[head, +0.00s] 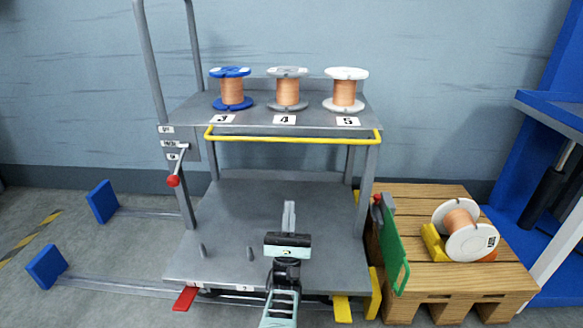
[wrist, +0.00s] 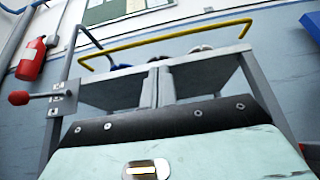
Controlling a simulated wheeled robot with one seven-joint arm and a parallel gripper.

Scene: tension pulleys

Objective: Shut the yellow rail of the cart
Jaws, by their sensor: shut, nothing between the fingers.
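The yellow rail (head: 290,140) runs across the front of the cart's upper shelf (head: 190,108), its ends bent back to the shelf's two sides. In the head view its long bar shows just below the shelf's front edge. In the wrist view the rail (wrist: 165,38) crosses above the shelf's underside, apart from my fingers. My gripper (head: 289,207) is shut and empty, in front of the cart, appearing over the lower deck (head: 230,225) and below the rail. Its two grey fingers (wrist: 161,86) stand close together in the wrist view.
Three copper spools (head: 287,90) stand on the upper shelf. A red-knobbed lever (head: 175,172) is on the left post. Pegs rise from the lower deck. A green panel (head: 392,250) and a wooden pallet (head: 430,200) with a spool are at the right.

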